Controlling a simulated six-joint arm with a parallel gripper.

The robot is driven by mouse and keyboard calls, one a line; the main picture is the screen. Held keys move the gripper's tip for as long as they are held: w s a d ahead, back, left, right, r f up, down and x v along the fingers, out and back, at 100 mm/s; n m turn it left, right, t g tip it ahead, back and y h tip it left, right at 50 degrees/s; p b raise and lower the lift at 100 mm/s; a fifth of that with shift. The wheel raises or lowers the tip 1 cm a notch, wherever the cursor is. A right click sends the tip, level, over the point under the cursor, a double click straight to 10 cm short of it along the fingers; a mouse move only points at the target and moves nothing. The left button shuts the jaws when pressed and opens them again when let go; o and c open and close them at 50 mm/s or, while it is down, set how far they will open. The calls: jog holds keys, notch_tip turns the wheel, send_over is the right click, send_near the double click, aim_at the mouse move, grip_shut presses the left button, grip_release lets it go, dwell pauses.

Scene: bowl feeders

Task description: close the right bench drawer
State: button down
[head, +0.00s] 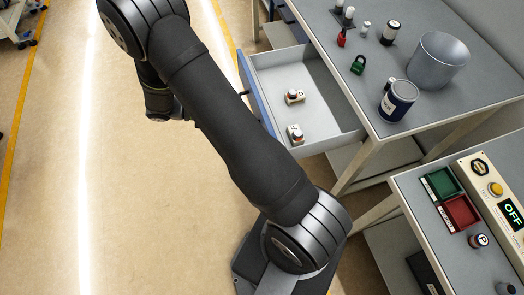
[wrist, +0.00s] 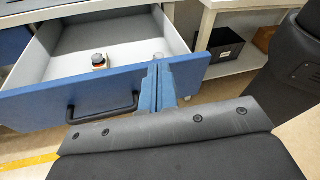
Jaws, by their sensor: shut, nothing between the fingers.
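The right bench drawer stands pulled out from under the grey bench, its pale interior (head: 322,108) and blue front (head: 256,92) showing in the head view. In the wrist view its blue front (wrist: 50,110) runs across the picture, with a black bar handle (wrist: 104,110) left of my fingers. My gripper (wrist: 161,68) is shut and empty, its fingers overlapping the right part of the drawer front. I cannot tell if they touch it. The arm hides the gripper in the head view. Two small button boxes (head: 294,97) (head: 295,134) lie in the drawer.
The bench top holds a grey bowl (head: 438,62), a dark blue jar (head: 397,101) and several small parts. A second bench with red and green trays (head: 462,211) stands at the lower right. Open floor (head: 150,200) lies left of the drawer.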

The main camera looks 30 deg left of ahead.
jog(key=s+f+t, duration=0.5)
jog(key=s+f, duration=0.6)
jog(key=f, duration=0.3)
jog(key=x, duration=1.4)
jog(key=shift+d+f+y, duration=0.25)
jog(key=shift+f+y, duration=0.1)
jog(key=shift+y, duration=0.05)
jog(key=x, duration=3.1)
jog(key=shift+w+d+f, duration=0.1)
jog(key=shift+w+d, duration=0.05)
jog(key=shift+d, duration=0.1)
jog(key=shift+w+d, duration=0.5)
jog(key=shift+w, duration=0.1)
jog(key=v, duration=1.4)
jog(key=shift+s+a, duration=0.2)
jog(key=shift+s, duration=0.1)
